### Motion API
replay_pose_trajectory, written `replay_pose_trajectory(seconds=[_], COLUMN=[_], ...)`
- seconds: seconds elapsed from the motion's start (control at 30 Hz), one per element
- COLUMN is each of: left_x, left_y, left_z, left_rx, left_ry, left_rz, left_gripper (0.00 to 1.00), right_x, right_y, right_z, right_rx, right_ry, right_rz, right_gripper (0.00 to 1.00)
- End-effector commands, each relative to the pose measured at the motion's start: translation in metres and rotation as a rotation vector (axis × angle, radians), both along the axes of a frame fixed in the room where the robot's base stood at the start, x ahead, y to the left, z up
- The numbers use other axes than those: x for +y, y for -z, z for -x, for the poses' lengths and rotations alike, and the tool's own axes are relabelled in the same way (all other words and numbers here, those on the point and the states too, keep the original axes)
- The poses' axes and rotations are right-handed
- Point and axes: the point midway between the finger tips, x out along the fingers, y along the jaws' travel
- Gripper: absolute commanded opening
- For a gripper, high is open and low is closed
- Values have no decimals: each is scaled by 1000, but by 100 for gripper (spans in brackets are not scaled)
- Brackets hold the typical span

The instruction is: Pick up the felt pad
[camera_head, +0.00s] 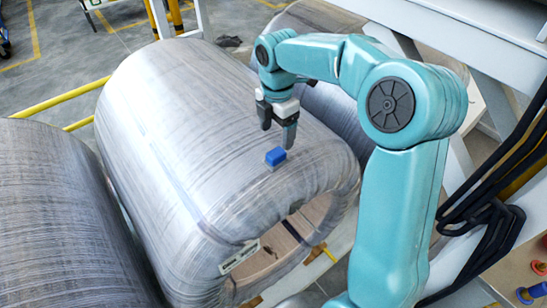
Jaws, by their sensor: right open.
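A small blue block (275,156), which I take to be the felt pad, lies on top of the wrapped coil (190,130) near its front end. A thin pale layer shows under its lower edge. My right gripper (277,137) points down just above and behind the blue block. Its two dark fingers are apart with nothing between them. The right fingertip looks close to the block's upper edge; I cannot tell whether they touch. My left gripper is not in view.
Another wrapped coil (65,220) stands close on the left. A yellow rail (60,98) runs behind them. White framing (480,45) and black cables (490,205) are on the right. A pale label (240,257) is on the coil's front end.

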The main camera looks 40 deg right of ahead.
Motion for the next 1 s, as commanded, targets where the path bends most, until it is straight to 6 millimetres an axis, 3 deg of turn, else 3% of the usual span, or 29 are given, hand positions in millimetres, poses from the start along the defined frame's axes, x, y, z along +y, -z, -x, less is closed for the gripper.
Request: replay_pose_trajectory(seconds=[0.1, 0.37, 0.6, 0.9, 0.93, 1.0], left_x=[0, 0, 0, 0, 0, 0], left_y=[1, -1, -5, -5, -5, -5], left_z=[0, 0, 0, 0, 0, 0], left_rx=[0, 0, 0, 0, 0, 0], left_ry=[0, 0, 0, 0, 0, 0], left_rz=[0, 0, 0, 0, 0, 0], left_gripper=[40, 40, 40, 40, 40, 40], right_x=[0, 2, 4, 4, 4, 4], right_y=[24, 46, 84, 92, 92, 92], right_z=[1, -1, -3, -5, -5, -5], right_rx=[4, 3, 3, -1, -1, -1], right_ry=[1, -1, 0, 0, 0, 0], right_rz=[-1, 0, -1, 0, 0, 0], right_gripper=[78, 78, 78, 78, 74, 52])
